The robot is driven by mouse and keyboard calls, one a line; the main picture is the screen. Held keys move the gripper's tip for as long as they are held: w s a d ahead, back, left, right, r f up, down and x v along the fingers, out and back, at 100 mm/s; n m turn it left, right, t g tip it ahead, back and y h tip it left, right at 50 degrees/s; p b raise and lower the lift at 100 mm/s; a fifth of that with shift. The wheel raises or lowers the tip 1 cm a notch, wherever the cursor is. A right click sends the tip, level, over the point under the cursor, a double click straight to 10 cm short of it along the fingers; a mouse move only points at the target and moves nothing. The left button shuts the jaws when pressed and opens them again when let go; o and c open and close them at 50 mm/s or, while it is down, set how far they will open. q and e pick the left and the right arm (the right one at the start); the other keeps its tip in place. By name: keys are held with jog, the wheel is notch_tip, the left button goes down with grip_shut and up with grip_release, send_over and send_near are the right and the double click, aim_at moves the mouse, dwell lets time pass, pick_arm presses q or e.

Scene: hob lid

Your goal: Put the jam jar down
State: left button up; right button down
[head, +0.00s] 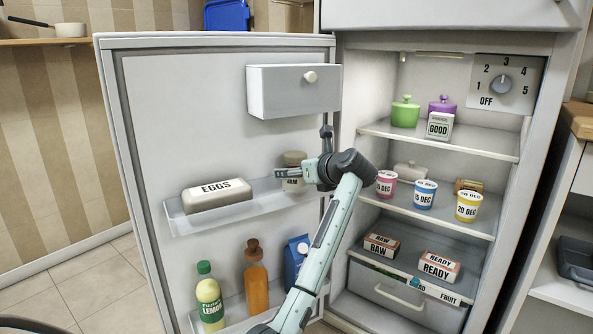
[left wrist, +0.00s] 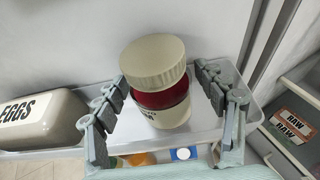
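The jam jar (left wrist: 160,104), with a cream lid, a dark red band and a pale label, stands upright at the right part of the fridge door's upper shelf (head: 240,207). In the head view the jar (head: 294,158) is partly hidden by my left gripper (head: 291,173). In the left wrist view the left gripper's fingers (left wrist: 160,78) are spread, one on each side of the jar. A gap shows beside the right finger, so the gripper looks open around it. My right gripper is in neither view.
An eggs box (head: 218,195) sits left of the jar on the same shelf. A white door compartment (head: 293,91) hangs above. Bottles and a blue carton (head: 293,262) stand on the lower door shelf. The fridge shelves (head: 440,139) at right hold pots and packages.

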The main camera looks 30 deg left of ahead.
pick_arm(q)
jog(key=shift+r, duration=0.15)
jog(key=shift+s+d+r, duration=0.1)
jog(key=shift+d, duration=0.15)
jog(key=p+v, duration=0.1)
jog(key=v, duration=1)
jog(key=shift+d, duration=0.2)
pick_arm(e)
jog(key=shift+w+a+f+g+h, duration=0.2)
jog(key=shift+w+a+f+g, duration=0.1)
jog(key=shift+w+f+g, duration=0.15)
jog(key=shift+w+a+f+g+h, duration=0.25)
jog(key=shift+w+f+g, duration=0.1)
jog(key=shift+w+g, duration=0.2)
pick_arm(q)
jog(key=shift+s, duration=0.1)
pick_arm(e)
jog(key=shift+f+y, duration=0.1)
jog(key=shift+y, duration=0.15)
